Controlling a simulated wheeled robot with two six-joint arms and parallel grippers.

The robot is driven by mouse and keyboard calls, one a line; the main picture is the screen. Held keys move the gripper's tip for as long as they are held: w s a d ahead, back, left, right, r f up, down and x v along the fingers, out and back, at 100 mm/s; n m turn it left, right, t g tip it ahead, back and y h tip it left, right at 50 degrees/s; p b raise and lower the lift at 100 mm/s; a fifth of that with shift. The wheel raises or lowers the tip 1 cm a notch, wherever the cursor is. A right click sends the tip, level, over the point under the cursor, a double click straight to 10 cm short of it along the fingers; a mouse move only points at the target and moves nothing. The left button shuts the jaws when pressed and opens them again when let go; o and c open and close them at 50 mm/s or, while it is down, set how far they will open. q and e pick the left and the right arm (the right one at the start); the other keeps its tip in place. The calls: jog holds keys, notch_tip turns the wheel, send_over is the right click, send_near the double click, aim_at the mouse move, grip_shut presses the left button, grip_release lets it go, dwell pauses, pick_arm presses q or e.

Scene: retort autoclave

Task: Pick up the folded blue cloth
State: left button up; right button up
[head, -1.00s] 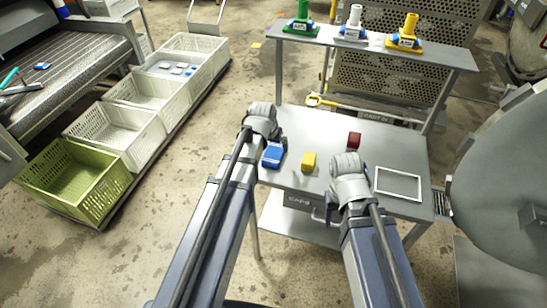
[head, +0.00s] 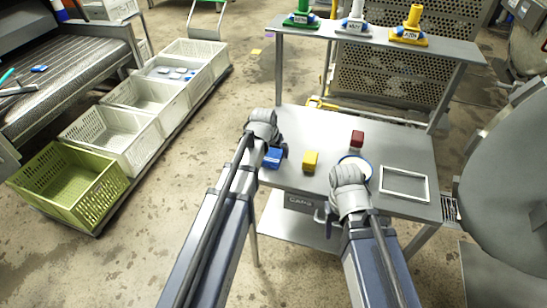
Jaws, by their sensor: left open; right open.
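The folded blue cloth (head: 272,159) lies at the left front of the grey table, partly covered by my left gripper. My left gripper (head: 280,148) is open, pointing down over the cloth's far side; I cannot tell whether it touches the cloth. My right gripper (head: 350,188) is open over the table's front edge, right of the yellow block. Its fingertips are mostly hidden behind its wrist, and I see nothing held in it.
On the table (head: 315,130) are a yellow block (head: 310,160), a dark red block (head: 357,138), a blue-rimmed white round dish (head: 357,163) and a white frame (head: 404,184). A shelf (head: 375,43) with green, white and yellow valve-like pieces stands behind. Crates (head: 70,185) line the left floor.

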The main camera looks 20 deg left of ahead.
aim_at(273, 152)
pick_arm(q)
jog(key=shift+c, duration=0.4)
jog(key=c, duration=1.1)
jog(key=shift+r, duration=0.15)
notch_tip(273, 152, up, 10)
jog(key=p, duration=1)
